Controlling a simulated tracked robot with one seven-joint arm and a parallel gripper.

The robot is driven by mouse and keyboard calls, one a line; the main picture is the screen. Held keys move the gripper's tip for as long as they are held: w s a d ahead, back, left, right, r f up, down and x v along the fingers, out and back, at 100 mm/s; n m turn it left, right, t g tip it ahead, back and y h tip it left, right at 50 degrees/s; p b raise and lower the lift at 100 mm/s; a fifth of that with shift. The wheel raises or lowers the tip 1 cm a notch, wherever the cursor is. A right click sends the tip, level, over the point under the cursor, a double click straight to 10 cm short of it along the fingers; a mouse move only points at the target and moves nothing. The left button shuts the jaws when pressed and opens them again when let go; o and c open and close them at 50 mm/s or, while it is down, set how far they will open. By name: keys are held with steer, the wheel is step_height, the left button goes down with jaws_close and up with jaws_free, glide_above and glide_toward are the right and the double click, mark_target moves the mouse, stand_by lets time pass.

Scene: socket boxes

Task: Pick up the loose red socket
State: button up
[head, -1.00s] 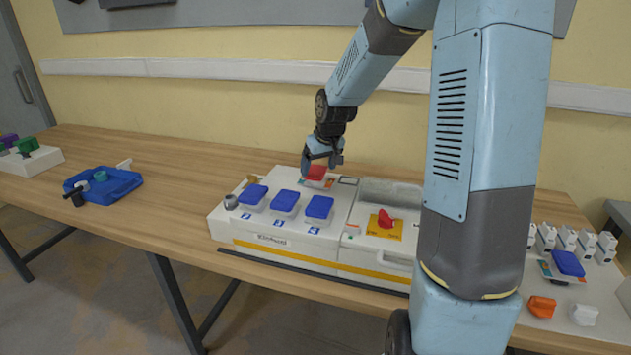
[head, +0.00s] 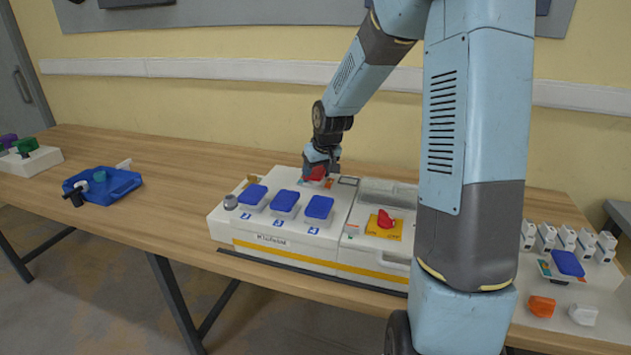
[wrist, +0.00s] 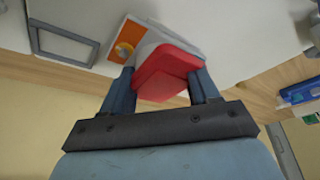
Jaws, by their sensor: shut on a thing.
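The red socket (head: 316,173) sits at the back of the white socket box (head: 290,240), behind the row of blue-lidded sockets. My gripper (head: 322,166) is over it from above, partly hiding it in the head view. In the wrist view, the red socket (wrist: 165,72) lies between the two dark fingers of my gripper (wrist: 164,88), which are shut on it. Its red lid and pale housing show. The socket still appears to be at the box surface; I cannot tell whether it is lifted.
Several blue sockets (head: 286,201) stand in front on the box. A red rotary switch (head: 385,219) on a yellow plate is to the right. A blue tray (head: 118,184) lies on the table at left. Bare tabletop lies between the tray and the box.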

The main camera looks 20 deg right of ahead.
mark_target(316, 169)
steer(key=c, duration=0.3)
steer(key=shift+r, duration=0.3)
steer(key=v, duration=0.3)
steer(key=shift+w+r, duration=0.3)
steer(key=s+d+r, duration=0.2)
steer(key=s+r, duration=0.7)
steer(key=s, duration=0.4)
steer(key=shift+d, duration=0.3)
steer(key=shift+s, duration=0.1)
